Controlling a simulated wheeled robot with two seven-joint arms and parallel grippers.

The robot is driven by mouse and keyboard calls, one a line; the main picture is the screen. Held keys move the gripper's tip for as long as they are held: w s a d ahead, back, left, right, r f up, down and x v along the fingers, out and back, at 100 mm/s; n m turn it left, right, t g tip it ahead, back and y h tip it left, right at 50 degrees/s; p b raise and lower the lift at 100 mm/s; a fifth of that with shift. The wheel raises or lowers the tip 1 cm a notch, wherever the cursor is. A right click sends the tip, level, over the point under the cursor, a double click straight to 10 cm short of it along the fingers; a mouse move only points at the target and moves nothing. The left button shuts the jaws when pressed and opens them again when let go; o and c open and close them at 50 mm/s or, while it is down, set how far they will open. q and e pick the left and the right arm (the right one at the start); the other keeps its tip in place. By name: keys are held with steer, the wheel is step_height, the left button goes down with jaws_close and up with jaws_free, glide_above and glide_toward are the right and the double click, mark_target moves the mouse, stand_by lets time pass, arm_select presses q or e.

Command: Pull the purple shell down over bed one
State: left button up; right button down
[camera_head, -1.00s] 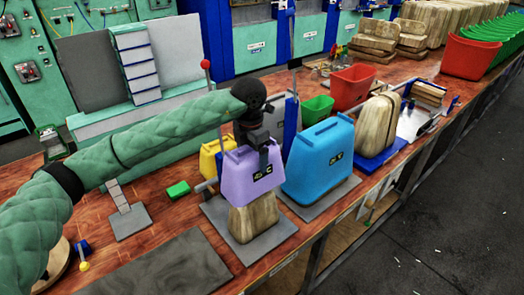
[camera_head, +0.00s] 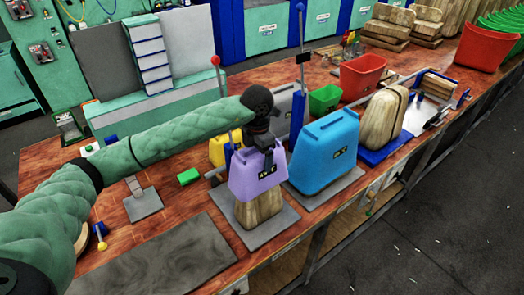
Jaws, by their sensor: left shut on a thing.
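The purple shell (camera_head: 256,182) sits over the top of a wooden form (camera_head: 259,209) that stands on a grey base plate (camera_head: 285,222). The lower part of the wood shows below the shell's rim. My left gripper (camera_head: 266,148) is shut on the top of the purple shell, and my padded green arm reaches in from the left. The fingertips are partly hidden by the dark wrist. My right gripper is not in view.
A blue shell (camera_head: 323,149) stands close at the right on its own plate. A bare wooden form (camera_head: 381,120) is beyond it. A yellow shell (camera_head: 218,149) and a green block (camera_head: 188,176) are behind and left. A red-knobbed lever (camera_head: 215,61) rises behind. A flat dark plate (camera_head: 160,255) lies in front.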

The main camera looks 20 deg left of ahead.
arm_select(q)
step_height(320, 180, down, 12)
steer(key=shift+f+b, duration=0.2)
steer(key=shift+b, duration=0.5)
steer(key=shift+f+b, duration=0.25)
steer(key=shift+b, duration=0.05)
steer(key=shift+f+b, duration=0.6)
steer(key=shift+f, duration=0.3)
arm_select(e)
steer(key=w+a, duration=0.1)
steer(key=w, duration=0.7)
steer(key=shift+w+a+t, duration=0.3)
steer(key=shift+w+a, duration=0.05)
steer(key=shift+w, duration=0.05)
arm_select(q)
steer(key=shift+f+b, duration=0.45)
steer(key=shift+b, duration=0.25)
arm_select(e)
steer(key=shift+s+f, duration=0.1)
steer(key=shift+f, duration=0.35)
